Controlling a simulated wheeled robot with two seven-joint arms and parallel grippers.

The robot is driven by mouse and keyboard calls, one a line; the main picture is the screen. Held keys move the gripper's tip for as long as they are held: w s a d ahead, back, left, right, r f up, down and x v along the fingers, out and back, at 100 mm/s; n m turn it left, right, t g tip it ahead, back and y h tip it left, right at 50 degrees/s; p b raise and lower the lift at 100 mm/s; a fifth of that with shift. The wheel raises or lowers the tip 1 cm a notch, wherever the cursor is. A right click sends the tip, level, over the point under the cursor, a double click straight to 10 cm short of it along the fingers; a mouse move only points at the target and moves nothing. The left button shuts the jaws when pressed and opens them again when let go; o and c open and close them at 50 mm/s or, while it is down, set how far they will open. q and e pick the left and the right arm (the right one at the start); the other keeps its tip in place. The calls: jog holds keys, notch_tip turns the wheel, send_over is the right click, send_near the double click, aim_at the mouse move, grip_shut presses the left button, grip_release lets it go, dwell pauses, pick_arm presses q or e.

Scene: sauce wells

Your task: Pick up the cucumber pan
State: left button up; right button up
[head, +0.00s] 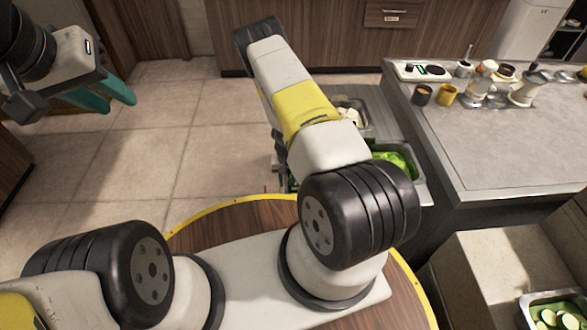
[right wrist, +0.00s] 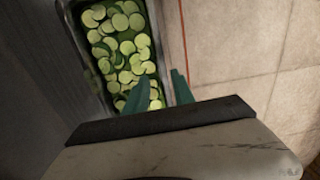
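In the right wrist view a metal pan of cucumber slices (right wrist: 160,42) lies under my right gripper (right wrist: 160,88). Its teal fingers are apart, one over the slices inside the pan and the other outside its right wall. I cannot tell whether they touch the wall. In the head view my right arm hides this gripper and most of the pan it is over. My left gripper (head: 118,97) is at the upper left of the head view, open and empty, above the floor, far from the pans.
A pan of white pieces (head: 364,125) and a pan of green food (head: 420,187) sit beside the grey counter (head: 500,150). Another pan with pale green slices (head: 526,301) is at the lower right. Cups and jars stand on the counter. The tiled floor at left is clear.

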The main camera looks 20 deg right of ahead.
jog(key=shift+w+d+f, duration=0.1)
jog(key=shift+d+f, duration=0.1)
jog(key=shift+f, duration=0.25)
notch_tip(320, 180, down, 7)
jog(key=shift+r, duration=0.1)
grip_shut()
dwell(1.3)
